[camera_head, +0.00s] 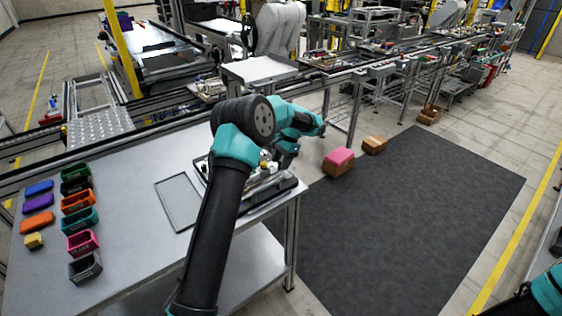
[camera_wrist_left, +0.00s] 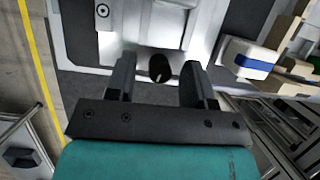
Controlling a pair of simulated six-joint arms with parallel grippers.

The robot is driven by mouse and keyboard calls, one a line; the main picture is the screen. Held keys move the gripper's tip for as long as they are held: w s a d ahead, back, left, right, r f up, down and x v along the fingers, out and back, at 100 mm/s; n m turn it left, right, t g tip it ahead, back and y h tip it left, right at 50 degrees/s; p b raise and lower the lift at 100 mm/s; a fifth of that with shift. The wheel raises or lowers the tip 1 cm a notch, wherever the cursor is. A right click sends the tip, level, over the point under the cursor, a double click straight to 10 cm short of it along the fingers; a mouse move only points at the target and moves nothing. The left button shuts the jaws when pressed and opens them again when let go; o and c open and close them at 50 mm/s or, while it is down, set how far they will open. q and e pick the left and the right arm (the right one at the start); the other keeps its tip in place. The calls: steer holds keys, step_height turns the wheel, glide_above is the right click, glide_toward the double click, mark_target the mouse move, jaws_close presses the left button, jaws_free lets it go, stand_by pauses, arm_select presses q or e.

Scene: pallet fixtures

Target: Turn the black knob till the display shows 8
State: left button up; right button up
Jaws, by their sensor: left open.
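The black knob (camera_wrist_left: 159,68) shows in the left wrist view as a dark round piece with a small light mark, on a pale grey fixture (camera_wrist_left: 150,25). My left gripper (camera_wrist_left: 158,64) is open. Its two dark fingers stand on either side of the knob, with a gap visible on each side. In the head view my left gripper (camera_head: 287,149) is over the fixture (camera_head: 262,180) at the table's right end; the arm partly hides the fixture and I cannot make out the knob. No display reading is visible.
The grey table (camera_head: 130,215) holds several coloured bins (camera_head: 80,218) and blocks (camera_head: 38,203) at the left, and a flat dark-rimmed tray (camera_head: 178,201) beside the fixture. A white block with a blue band (camera_wrist_left: 248,58) is right of the fingers. A conveyor runs behind.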

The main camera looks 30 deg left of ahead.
arm_select(q)
steer(key=shift+c, duration=0.4)
jaws_close()
steer(key=n, duration=0.2)
steer(key=n+h, duration=0.1)
steer(key=n, duration=0.1)
steer(key=shift+a+g+h, duration=0.1)
steer(key=shift+g+h, duration=0.2)
steer(key=shift+o, duration=0.4)
jaws_free()
